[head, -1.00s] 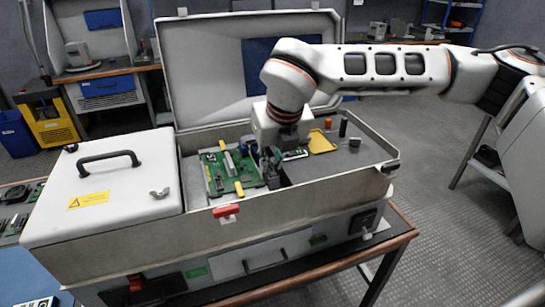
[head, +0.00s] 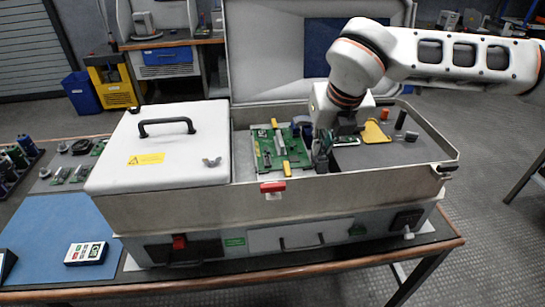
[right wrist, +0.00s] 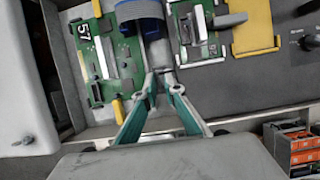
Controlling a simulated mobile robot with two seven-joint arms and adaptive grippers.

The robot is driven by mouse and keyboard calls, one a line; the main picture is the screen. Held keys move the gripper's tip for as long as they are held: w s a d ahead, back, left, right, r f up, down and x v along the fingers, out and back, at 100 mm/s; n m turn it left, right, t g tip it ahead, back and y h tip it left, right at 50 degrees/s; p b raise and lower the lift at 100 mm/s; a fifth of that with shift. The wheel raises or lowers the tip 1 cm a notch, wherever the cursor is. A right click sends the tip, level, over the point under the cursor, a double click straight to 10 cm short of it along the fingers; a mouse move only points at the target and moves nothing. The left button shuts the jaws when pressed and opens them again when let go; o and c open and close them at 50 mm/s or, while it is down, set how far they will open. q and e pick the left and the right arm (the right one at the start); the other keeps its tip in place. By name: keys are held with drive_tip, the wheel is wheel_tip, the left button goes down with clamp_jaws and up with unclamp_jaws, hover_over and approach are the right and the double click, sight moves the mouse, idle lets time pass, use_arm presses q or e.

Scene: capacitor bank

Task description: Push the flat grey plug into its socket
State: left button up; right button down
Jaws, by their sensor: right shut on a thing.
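My right gripper (head: 322,165) reaches down into the open grey case, just right of the green circuit board (head: 281,147). In the right wrist view its teal fingers (right wrist: 163,80) are closed together on a small grey piece (right wrist: 160,52), which looks like the flat grey plug; its far end is partly hidden by a blue band (right wrist: 138,12). The green board (right wrist: 85,62) carries a long pale connector (right wrist: 101,57). A smaller green board (right wrist: 200,40) with a pale slot lies right of the fingers. I cannot tell which is the plug's socket. My left gripper is not in view.
The case's front wall (head: 350,186) with a red latch (head: 273,187) stands close before the gripper. A white lid with a handle (head: 165,150) covers the left part. A yellow plate (head: 374,132) and knobs lie to the right. The raised lid stands behind.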

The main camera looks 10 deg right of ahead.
drive_tip(key=shift+r, duration=0.2)
drive_tip(key=shift+r, duration=0.35)
drive_tip(key=shift+r+p, duration=0.9)
drive_tip(key=shift+r, duration=0.55)
drive_tip(key=shift+a, duration=0.1)
drive_tip(key=shift+s+a+b, duration=0.1)
drive_tip(key=shift+a+b, duration=0.45)
drive_tip(key=shift+a, duration=1.7)
drive_tip(key=shift+s+a+b, duration=0.1)
drive_tip(key=shift+a+b, duration=0.4)
drive_tip(key=shift+a, duration=3.35)
drive_tip(key=shift+f, duration=0.4)
drive_tip(key=shift+f+b, duration=0.3)
drive_tip(key=shift+b, duration=0.15)
drive_tip(key=shift+f+b, duration=0.45)
drive_tip(key=shift+f, duration=0.4)
